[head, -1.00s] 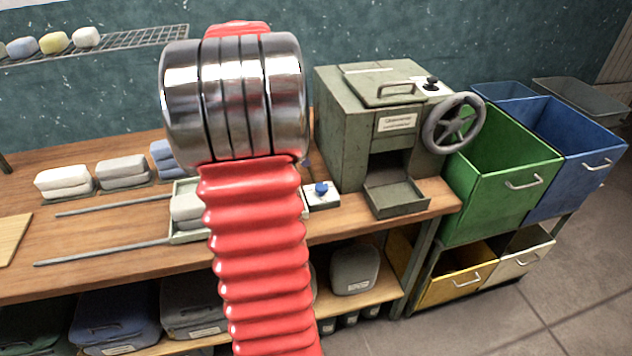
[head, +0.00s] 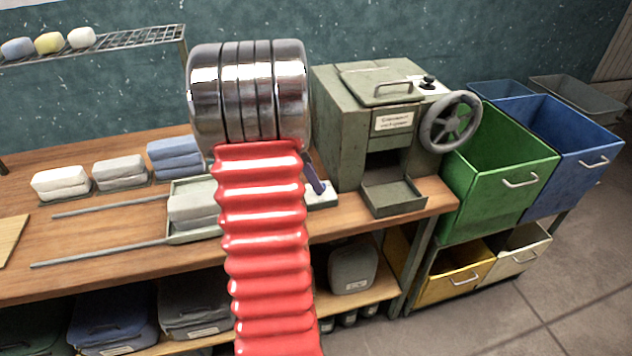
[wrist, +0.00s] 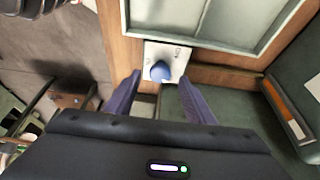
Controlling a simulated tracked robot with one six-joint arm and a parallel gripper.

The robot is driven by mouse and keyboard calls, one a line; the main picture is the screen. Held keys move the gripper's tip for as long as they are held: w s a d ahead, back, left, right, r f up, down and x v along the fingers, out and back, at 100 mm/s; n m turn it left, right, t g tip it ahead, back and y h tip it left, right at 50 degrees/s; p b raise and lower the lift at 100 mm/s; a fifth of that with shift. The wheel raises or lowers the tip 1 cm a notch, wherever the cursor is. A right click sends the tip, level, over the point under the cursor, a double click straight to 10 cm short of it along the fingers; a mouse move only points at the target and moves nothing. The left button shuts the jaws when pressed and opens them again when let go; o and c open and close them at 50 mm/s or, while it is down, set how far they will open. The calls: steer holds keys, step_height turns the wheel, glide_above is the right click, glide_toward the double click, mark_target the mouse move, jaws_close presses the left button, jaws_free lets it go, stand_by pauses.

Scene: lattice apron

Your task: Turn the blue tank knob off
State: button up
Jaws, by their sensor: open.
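The blue knob (wrist: 160,71) sits on a small white plate (wrist: 181,56) on the bench, seen in the wrist view. My gripper (wrist: 158,92) is open there, its two purple fingers apart on either side of the knob's line, with the knob just beyond and between the tips. I cannot tell whether a finger touches it. In the head view a purple finger of my gripper (head: 316,180) shows beside my red arm. The white plate (head: 326,196) is partly covered there, and the knob is hidden behind the finger.
A green machine (head: 345,140) with a handwheel (head: 450,121) and open chute tray (head: 393,197) stands right of the plate. A pale tray (head: 180,237) with folded cloths lies left. Green (head: 500,180) and blue (head: 570,160) bins stand at the right.

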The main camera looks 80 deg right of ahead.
steer(key=shift+x, duration=1.35)
steer(key=shift+c, duration=0.3)
steer(key=c, duration=1)
